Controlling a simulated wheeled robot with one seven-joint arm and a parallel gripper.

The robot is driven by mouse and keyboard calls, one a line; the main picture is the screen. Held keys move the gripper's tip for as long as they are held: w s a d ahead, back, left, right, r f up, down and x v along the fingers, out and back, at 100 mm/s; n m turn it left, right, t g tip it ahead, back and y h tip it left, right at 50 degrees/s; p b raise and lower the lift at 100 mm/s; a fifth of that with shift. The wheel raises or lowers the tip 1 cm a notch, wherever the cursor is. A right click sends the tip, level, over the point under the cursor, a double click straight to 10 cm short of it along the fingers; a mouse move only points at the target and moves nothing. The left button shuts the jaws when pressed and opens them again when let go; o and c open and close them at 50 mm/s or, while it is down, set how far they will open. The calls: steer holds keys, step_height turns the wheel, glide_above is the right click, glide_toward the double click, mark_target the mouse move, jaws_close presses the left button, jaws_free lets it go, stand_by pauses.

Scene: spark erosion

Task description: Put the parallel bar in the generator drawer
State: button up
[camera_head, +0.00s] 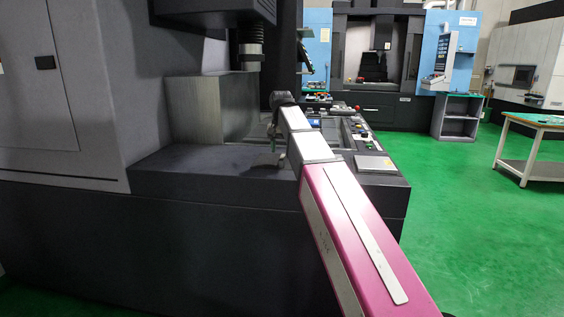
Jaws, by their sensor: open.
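My arm reaches forward from the lower right over the dark ledge of a large grey machine (220,180). My gripper (276,146) is at the arm's far end, small in the picture, low over the ledge. It is open. I cannot make out the parallel bar; it may be too small or hidden behind my arm or gripper. No open drawer shows, and I cannot tell which part is the generator drawer.
A control panel with buttons (357,128) and a pale flat plate (375,163) lie right of my arm. A grey shelf cabinet (457,117) and a workbench (533,122) stand farther right. The green floor (470,230) is clear there.

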mark_target(282, 156)
steer(key=f, duration=0.4)
steer(key=shift+d+f, duration=0.1)
steer(key=shift+d, duration=0.25)
jaws_close()
steer(key=shift+a, duration=0.1)
